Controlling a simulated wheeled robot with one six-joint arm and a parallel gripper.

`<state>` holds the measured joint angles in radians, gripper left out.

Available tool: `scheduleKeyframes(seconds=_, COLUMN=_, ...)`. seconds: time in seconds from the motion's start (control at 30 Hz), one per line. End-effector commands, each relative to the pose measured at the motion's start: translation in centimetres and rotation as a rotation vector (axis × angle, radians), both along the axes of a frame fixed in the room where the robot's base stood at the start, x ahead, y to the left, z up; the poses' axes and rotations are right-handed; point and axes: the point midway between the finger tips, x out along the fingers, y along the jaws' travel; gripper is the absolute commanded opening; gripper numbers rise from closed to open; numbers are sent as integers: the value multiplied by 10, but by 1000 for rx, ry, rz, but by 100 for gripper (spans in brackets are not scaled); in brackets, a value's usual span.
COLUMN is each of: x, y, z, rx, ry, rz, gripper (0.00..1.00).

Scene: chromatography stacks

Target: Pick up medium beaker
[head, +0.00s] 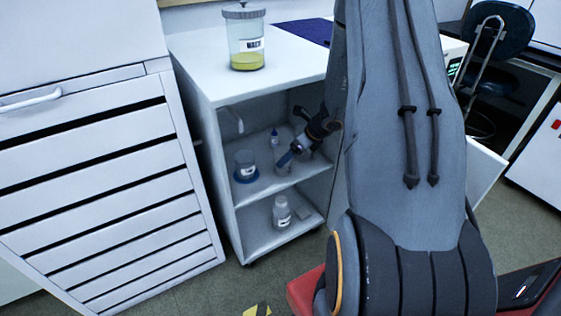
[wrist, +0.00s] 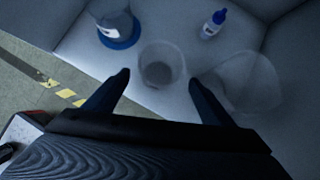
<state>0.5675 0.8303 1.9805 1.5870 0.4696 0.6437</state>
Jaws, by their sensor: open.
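Two clear glass beakers stand on the cabinet's middle shelf in the wrist view. One beaker (wrist: 162,65) is just beyond and between my fingertips, and a wider beaker (wrist: 248,82) is to its right. I cannot tell for sure which is the medium beaker. My gripper (wrist: 158,80) is open and empty, its two dark fingers pointing toward the nearer beaker. In the head view my gripper (head: 285,160) reaches into the shelf from the right, and the beakers there are faint and partly hidden by it.
A container on a blue base (wrist: 118,30) stands left of the beakers, and a small blue-capped bottle (wrist: 213,24) stands behind. The white cabinet (head: 225,170) has a lower shelf with a labelled bottle (head: 281,212). A jar of yellow liquid (head: 246,40) stands on top. Shelf walls surround my gripper.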

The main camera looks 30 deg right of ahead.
Motion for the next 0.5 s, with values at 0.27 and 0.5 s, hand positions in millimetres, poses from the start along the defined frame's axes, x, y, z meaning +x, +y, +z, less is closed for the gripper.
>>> scheduleKeyframes(seconds=0.27, x=11, y=6, z=-22, rx=0, ry=1, rz=4, gripper=76)
scheduleKeyframes(seconds=0.5, x=26, y=14, z=-50, rx=1, ry=3, rz=5, gripper=76)
